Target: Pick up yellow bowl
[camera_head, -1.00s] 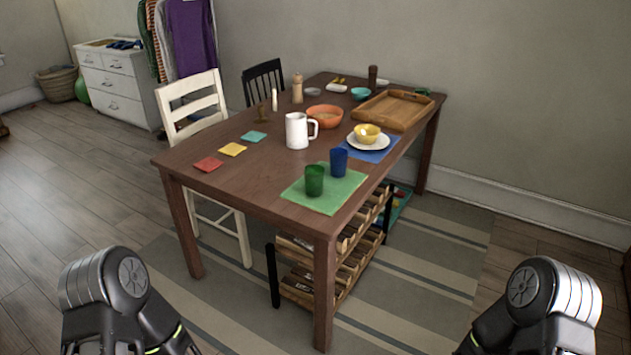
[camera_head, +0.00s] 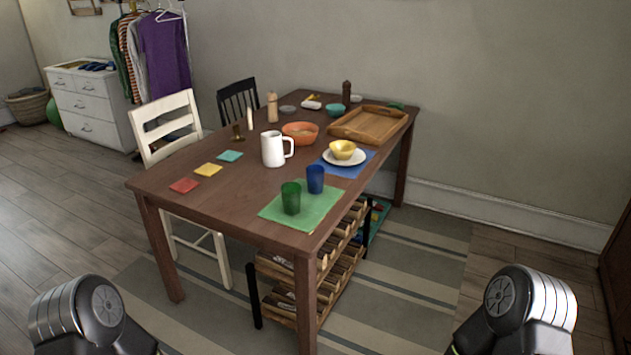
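The yellow bowl (camera_head: 343,149) sits on a white plate (camera_head: 345,158) on the blue placemat (camera_head: 346,170), near the right edge of the brown wooden table (camera_head: 228,211). The bowl is upright and fully in view. My two arms show only as dark and silver joints at the bottom left and bottom right corners, well short of the table. Neither gripper shows in this view.
A white pitcher (camera_head: 272,149), an orange bowl (camera_head: 300,131) and a wooden tray (camera_head: 369,124) are nearby. A wooden rack (camera_head: 336,262) stands under the table.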

